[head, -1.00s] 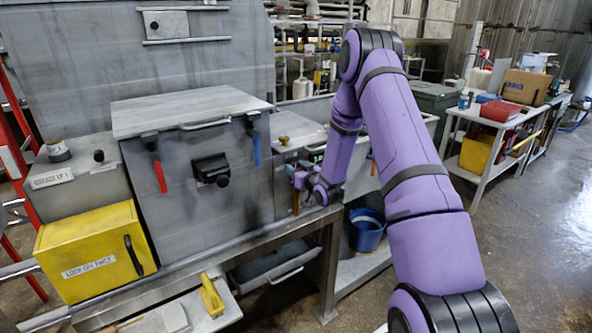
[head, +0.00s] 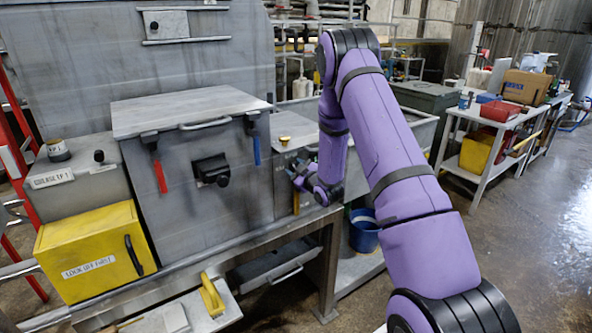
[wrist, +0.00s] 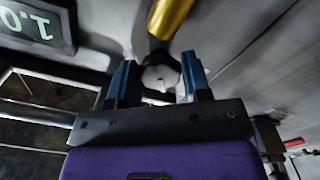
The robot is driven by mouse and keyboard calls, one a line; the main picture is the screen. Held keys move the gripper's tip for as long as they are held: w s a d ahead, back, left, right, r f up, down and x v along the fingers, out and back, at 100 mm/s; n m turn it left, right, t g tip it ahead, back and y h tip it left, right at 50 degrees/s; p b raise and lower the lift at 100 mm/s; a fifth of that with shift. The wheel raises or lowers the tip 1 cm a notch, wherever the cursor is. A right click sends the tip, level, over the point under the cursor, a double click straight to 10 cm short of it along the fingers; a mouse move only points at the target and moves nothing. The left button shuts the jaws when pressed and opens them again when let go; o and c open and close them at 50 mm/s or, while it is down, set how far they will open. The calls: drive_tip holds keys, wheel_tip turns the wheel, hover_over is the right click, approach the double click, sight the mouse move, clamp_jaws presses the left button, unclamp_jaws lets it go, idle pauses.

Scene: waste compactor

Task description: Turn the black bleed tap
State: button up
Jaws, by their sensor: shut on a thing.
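The black bleed tap (wrist: 159,55) is a small lobed knob with a pale middle, between my fingers in the wrist view. A brass-coloured pipe (wrist: 168,16) lies right beside it. My gripper (wrist: 160,84) has its two blue fingers shut on the tap, one on each side. In the head view, my gripper (head: 293,174) is at the panel just right of the big grey box (head: 205,180). The tap itself is hidden there behind the gripper and too small to make out.
Red (head: 159,176) and blue (head: 256,150) handles hang on the grey box's front. A blue bucket (head: 364,236) stands below right of my gripper. A yellow box (head: 90,255) is at left.

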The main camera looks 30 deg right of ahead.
drive_tip(key=shift+n, duration=4.9)
drive_tip(key=shift+f, duration=0.1)
drive_tip(key=o, duration=0.9)
drive_tip(key=s, duration=1.1)
drive_tip(key=shift+d, duration=0.15)
drive_tip(key=shift+w, duration=0.1)
